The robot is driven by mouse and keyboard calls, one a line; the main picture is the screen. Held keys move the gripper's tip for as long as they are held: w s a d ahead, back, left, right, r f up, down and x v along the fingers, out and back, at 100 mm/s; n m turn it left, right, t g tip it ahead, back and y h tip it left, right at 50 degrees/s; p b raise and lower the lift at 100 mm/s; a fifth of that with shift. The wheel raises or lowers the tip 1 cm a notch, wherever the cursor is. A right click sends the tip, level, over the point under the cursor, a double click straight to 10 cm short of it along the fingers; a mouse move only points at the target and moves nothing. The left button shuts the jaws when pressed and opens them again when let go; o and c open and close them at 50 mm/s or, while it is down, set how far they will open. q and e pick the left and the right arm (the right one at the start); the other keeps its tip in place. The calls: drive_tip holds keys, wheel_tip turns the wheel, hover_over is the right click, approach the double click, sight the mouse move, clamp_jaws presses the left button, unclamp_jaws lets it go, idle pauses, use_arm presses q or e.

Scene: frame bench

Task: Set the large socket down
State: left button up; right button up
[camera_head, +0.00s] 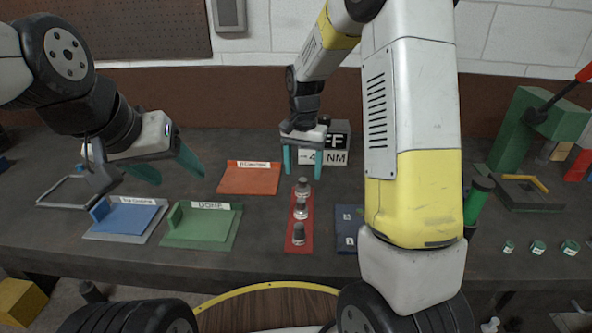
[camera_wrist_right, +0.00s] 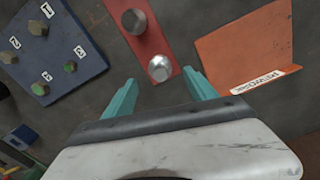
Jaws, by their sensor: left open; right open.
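A red strip (camera_head: 292,246) on the bench holds three metal sockets in a row: a far one (camera_head: 303,187), a middle one (camera_head: 300,209) and a near one (camera_head: 298,234). Which is the large socket I cannot tell for sure. My right gripper (camera_head: 302,170) is open and empty above the far end of the strip, its teal fingers spread. In the right wrist view the far socket (camera_wrist_right: 160,68) shows just beyond the gap between the fingers, apart from them, with another socket (camera_wrist_right: 134,21) behind. My left gripper (camera_head: 180,180) is open and empty over the bench's left part.
An orange tray (camera_head: 248,178), a green tray (camera_head: 204,229) and a blue tray (camera_head: 126,217) lie left of the strip. A dark blue board (camera_wrist_right: 45,45) with numbered bolts lies right of it, partly behind my right arm. An NM display box (camera_head: 340,143) stands behind.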

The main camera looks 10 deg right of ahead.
sight(303, 180)
drive_tip(key=s+d+r+n+t+y, duration=0.1)
drive_tip(key=s+r+t, duration=0.1)
drive_tip(key=s+r, duration=0.5)
drive_tip(key=s+d+r+n+t+y, duration=0.15)
drive_tip(key=s+r, duration=0.25)
drive_tip(key=r, duration=0.5)
drive_tip(key=s+r+n+t, duration=0.1)
drive_tip(key=s+n+t, duration=0.1)
drive_tip(key=s, duration=1)
drive_tip(key=shift+s+d+n+t, duration=0.15)
drive_tip(key=shift+n+t, duration=0.2)
drive_tip(key=shift+n, duration=0.3)
drive_tip(key=shift+r, duration=0.1)
